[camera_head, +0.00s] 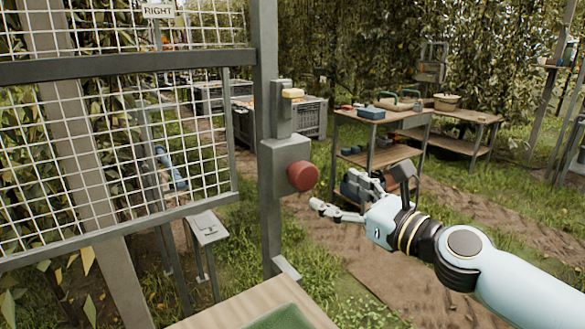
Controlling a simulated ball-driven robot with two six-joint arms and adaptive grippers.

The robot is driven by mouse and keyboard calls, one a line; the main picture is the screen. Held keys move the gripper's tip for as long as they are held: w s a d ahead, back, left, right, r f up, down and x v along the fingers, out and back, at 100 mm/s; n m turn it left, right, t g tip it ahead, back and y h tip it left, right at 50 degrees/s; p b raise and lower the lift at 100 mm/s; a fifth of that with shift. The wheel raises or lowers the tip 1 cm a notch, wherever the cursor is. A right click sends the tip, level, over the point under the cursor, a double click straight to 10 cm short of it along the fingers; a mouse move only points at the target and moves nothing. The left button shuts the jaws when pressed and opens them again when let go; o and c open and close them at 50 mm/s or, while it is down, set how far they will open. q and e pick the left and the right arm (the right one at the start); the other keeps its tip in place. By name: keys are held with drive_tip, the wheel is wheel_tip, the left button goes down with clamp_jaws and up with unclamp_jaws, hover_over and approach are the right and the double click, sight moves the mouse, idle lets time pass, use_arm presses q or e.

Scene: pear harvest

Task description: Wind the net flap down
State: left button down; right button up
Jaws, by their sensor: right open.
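The net flap (190,150) is a pale wire grid in a grey metal frame at the left. It appears tilted, its lower bar slanting, with open space below. A grey post (268,215) stands at its right edge, carrying a grey box (285,153) with a round red knob (303,176) on its right side. A small tan-topped part (292,94) sits above the box. My right gripper (350,192) is open and empty, just right of and slightly below the knob, apart from it in the picture. My left gripper is out of view.
A fixed upper grid with a RIGHT sign (158,10) is above the flap. A wooden tabletop (235,307) with a green tray (280,318) is at bottom. A workbench (385,118) and grey crates (315,115) stand behind.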

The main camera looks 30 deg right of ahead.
sight(308, 178)
drive_tip(key=x, duration=0.4)
drive_tip(key=shift+w+a+r+p, duration=0.1)
drive_tip(key=shift+w+r+p, duration=0.15)
drive_tip(key=shift+p, duration=0.1)
drive_tip(key=x, duration=0.3)
drive_tip(key=shift+w+f, duration=0.1)
drive_tip(key=shift+f, duration=0.05)
drive_tip(key=shift+x, duration=0.9)
drive_tip(key=shift+w, duration=0.25)
drive_tip(key=c, duration=1.2)
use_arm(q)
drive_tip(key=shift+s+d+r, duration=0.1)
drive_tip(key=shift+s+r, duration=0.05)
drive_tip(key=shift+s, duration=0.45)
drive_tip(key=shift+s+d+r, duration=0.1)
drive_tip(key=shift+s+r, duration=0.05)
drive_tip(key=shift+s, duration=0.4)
